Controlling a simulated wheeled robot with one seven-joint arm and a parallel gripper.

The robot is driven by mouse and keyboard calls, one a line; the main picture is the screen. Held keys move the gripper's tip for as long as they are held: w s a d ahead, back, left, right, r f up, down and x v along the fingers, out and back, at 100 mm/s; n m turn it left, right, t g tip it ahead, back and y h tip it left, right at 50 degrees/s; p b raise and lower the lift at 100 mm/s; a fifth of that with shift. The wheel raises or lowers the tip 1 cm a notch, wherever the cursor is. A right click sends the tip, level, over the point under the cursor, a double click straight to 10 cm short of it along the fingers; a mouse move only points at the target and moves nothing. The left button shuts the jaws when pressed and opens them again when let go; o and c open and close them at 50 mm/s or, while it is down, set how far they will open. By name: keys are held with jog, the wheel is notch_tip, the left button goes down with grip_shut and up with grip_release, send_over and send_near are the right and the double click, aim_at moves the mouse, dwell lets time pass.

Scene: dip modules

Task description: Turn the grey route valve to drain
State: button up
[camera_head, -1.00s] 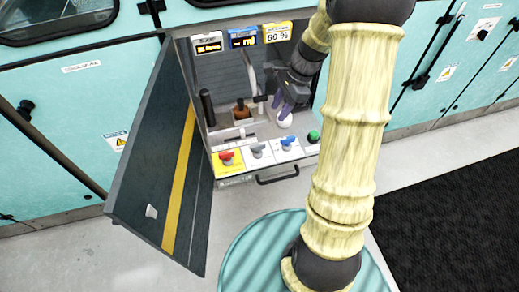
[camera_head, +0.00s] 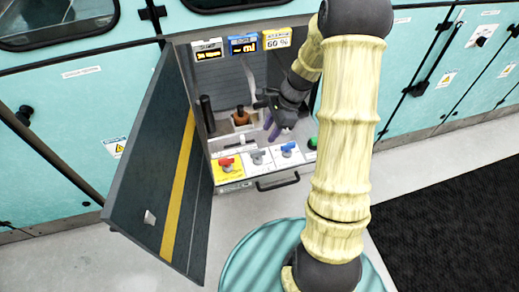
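The grey route valve (camera_head: 257,157) is a small grey handle on a white label plate, between the red valve (camera_head: 226,164) and the blue valve (camera_head: 288,149), on the front panel of an open cabinet. My gripper (camera_head: 271,130) has purple fingers pointing down, above and a little behind the grey and blue valves. The fingers look apart, with nothing seen between them. They appear clear of the grey handle. The exact handle direction is too small to read.
The dark cabinet door (camera_head: 155,170) with a yellow stripe stands open at left. A black lever (camera_head: 207,112) and an orange-brown handle (camera_head: 241,116) stand behind the valves. A green button (camera_head: 312,143) is at right, partly by my arm. Three displays (camera_head: 245,43) hang above.

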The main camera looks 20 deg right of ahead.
aim_at(259, 151)
jog(key=x, duration=1)
jog(key=shift+b, duration=0.35)
grip_shut()
